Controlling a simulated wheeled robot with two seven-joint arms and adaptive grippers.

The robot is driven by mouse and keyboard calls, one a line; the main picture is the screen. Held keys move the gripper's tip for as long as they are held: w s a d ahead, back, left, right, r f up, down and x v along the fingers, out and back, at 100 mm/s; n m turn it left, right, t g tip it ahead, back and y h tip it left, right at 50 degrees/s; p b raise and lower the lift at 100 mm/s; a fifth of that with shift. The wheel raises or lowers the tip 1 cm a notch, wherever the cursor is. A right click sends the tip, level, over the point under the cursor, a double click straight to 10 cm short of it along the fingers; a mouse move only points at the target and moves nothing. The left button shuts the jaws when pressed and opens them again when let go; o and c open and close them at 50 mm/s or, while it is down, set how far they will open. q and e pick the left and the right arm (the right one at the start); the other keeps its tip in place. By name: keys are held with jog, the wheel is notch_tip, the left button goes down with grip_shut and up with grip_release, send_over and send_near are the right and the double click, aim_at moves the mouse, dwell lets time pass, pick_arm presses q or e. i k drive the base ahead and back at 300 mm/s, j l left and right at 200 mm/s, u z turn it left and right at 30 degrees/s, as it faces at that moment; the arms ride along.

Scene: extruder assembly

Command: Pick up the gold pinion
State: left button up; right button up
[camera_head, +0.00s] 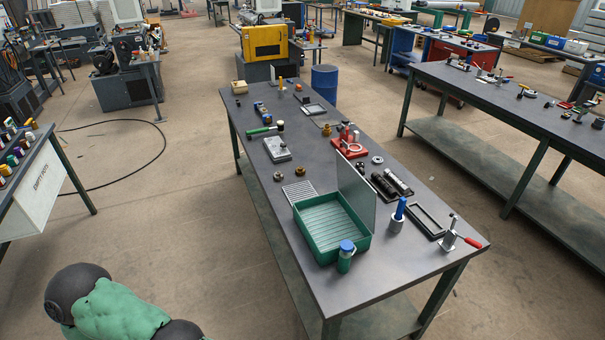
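Several small brass or gold-coloured parts stand on the long dark workbench (349,233). Another gold part (326,129) stands farther back, left of a red fixture (348,146). They are too small to tell which is the gold pinion. Neither of my grippers is in view. Only a dark and green link of my own arm shows at the bottom left, apart from the bench.
A green open box (318,257) with a raised lid fills the bench's near middle. A green-blue bottle (345,262), a blue-handled tool in a holder (398,217) and a red-handled clamp (455,236) stand near the front. A second bench (500,103) is at right; floor between is clear.

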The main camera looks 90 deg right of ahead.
aim_at(301, 171)
jog(key=i+l+z, duration=0.1)
jog(key=z, duration=0.3)
jog(key=i+z, duration=0.55)
jog(key=z, duration=0.2)
jog(key=i+j+z, duration=0.1)
jog(key=i+z, duration=0.25)
jog(key=k, duration=0.1)
